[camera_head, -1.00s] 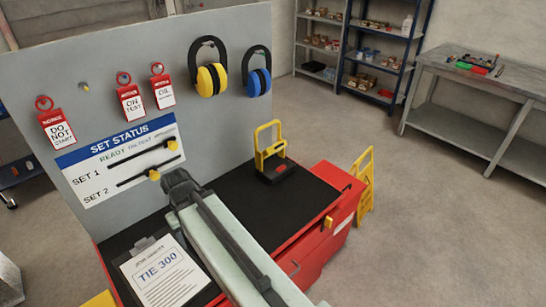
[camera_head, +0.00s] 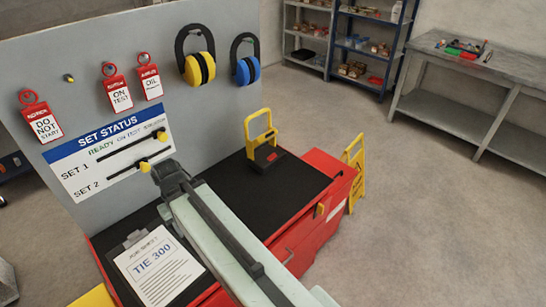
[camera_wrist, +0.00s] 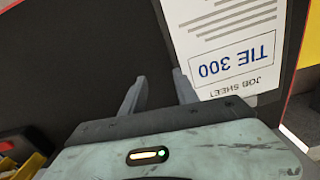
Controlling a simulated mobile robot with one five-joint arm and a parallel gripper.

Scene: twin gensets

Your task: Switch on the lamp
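The lamp (camera_head: 262,141) has a yellow frame, a black base and a small red part low on its front. It stands upright on the black top of the red cabinet (camera_head: 322,218), close to the grey panel. A yellow and black thing at the lower left edge of the wrist view (camera_wrist: 22,158) looks like part of it. My gripper (camera_wrist: 158,88) is open, its two fingers apart with nothing between them, over the black top. In the head view, my gripper is left of the lamp and apart from it; its fingertips are hidden by my arm.
A job sheet on a clipboard (camera_head: 155,265) lies at the front left of the top. The grey panel (camera_head: 110,60) holds red tags, ear defenders and a status board with yellow sliders (camera_head: 145,166). A yellow floor sign (camera_head: 356,172) stands right of the cabinet.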

